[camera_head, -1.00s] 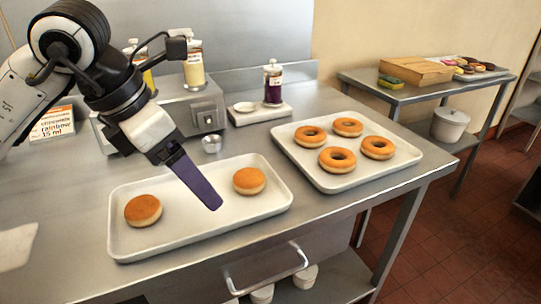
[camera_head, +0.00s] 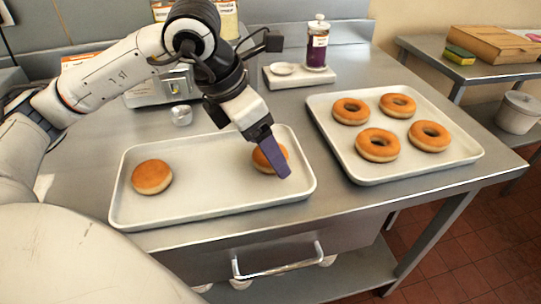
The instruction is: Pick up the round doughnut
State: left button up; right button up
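Two round doughnuts without holes lie on the left white tray (camera_head: 215,205). One round doughnut (camera_head: 152,177) is at the tray's left, uncovered. The other round doughnut (camera_head: 283,153) is at the right and partly hidden behind my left gripper (camera_head: 283,172). The purple fingers overlap this doughnut in the picture, and their tips reach its lower right. They line up as one shape, so I cannot tell their gap or whether they touch the doughnut. My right gripper is not in view.
A second white tray (camera_head: 345,165) at the right holds several ring doughnuts (camera_head: 377,144). Behind stand a purple-filled bottle (camera_head: 317,45) on a white stand (camera_head: 300,78) and a small metal cup (camera_head: 181,115). A side table at the back right bears a wooden box (camera_head: 497,43).

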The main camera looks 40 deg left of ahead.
pick_arm(q)
jog(key=shift+x, duration=0.75)
jog(key=c, duration=1.2)
